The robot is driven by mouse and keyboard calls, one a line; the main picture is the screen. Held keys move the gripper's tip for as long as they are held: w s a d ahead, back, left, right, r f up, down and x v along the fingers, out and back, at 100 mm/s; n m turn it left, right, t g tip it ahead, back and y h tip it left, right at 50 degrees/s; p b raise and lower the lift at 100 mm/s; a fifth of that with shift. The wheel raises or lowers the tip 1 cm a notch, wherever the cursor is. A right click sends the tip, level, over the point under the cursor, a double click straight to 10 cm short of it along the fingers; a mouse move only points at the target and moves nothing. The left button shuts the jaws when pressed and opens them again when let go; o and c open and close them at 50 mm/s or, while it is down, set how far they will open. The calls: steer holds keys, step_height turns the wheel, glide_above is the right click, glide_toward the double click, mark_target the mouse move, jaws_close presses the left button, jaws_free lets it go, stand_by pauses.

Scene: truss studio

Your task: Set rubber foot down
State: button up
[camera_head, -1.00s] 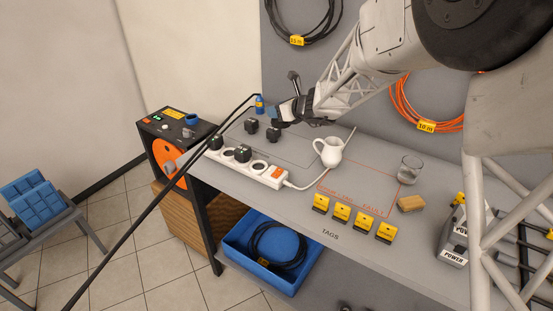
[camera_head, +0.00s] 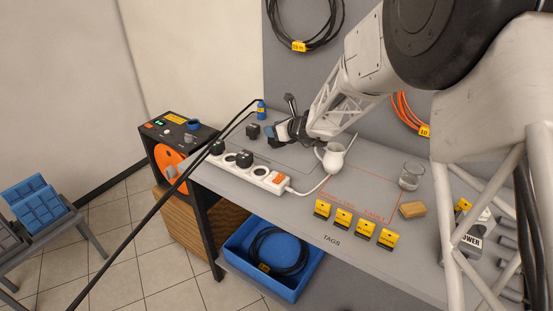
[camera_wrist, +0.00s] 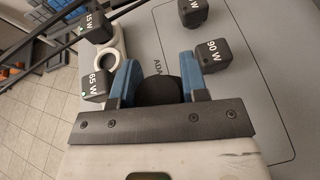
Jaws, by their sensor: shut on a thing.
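My gripper (camera_wrist: 158,78) has blue fingers shut on a dark, rounded piece, which looks like the rubber foot (camera_wrist: 159,91). Part of the foot is hidden by the fingers and the dark bar across the gripper. In the head view my gripper (camera_head: 277,136) is low over the back left of the grey bench, behind the white power strip (camera_head: 262,174); the foot cannot be made out there. Whether the foot touches the bench is unclear.
In the wrist view, black adapters marked 65 W (camera_wrist: 97,86) and 90 W (camera_wrist: 212,50) flank my gripper. A black cable slants across the left.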

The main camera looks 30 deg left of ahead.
steer(key=shift+f, duration=2.85)
steer(key=shift+f, duration=1.85)
steer(key=shift+f, duration=0.1)
steer(key=o, duration=1)
steer(key=shift+c, duration=0.2)
steer(key=shift+d+r, duration=0.35)
steer(key=shift+d, duration=0.15)
steer(key=shift+v, duration=5.45)
